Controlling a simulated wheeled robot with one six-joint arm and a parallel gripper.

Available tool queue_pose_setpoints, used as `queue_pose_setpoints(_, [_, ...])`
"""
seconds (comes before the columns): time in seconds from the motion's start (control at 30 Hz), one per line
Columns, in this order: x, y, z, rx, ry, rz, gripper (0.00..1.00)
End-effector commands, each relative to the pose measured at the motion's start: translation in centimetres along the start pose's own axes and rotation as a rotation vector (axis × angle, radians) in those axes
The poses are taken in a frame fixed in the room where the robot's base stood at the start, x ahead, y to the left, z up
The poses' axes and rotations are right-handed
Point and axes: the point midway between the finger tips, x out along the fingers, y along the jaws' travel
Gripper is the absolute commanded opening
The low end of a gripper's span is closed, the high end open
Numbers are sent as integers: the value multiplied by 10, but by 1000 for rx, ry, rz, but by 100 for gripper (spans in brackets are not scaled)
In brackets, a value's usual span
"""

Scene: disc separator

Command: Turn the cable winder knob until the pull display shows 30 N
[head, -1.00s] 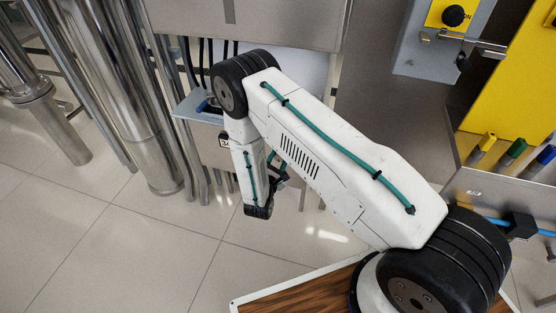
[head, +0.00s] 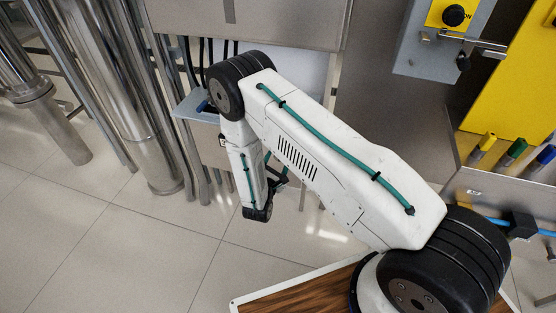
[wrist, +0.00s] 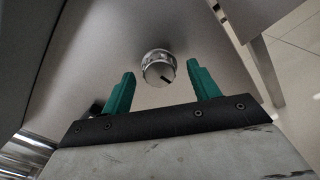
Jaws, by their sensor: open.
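The knob (wrist: 158,68) is a round, silvery metal cap with a dark line on its face, set on a grey metal panel. In the wrist view it appears between the two green fingers of my gripper (wrist: 160,76), with a gap on each side. The fingers are open and hold nothing; how far their tips are from the knob in depth is hard to tell. In the head view my arm hides the knob.
Steel pipes (head: 130,90) stand at the left. A grey box with a black knob on a yellow plate (head: 453,16) is at the upper right, above several coloured-handled tools (head: 512,152). A small shelf (head: 190,108) juts out beside my arm. The tiled floor is clear.

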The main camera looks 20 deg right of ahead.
Motion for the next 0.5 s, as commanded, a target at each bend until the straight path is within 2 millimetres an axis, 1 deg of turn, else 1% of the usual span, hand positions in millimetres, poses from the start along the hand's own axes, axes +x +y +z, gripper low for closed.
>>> queue_pose_setpoints(0.1, [-22,1,-1,-3,3,4,61])
queue_pose_setpoints(0.3, [-54,0,-1,-2,3,4,61])
queue_pose_setpoints(0.4, [-63,0,0,-2,2,3,61])
queue_pose_setpoints(0.5, [-67,0,0,-2,0,1,61])
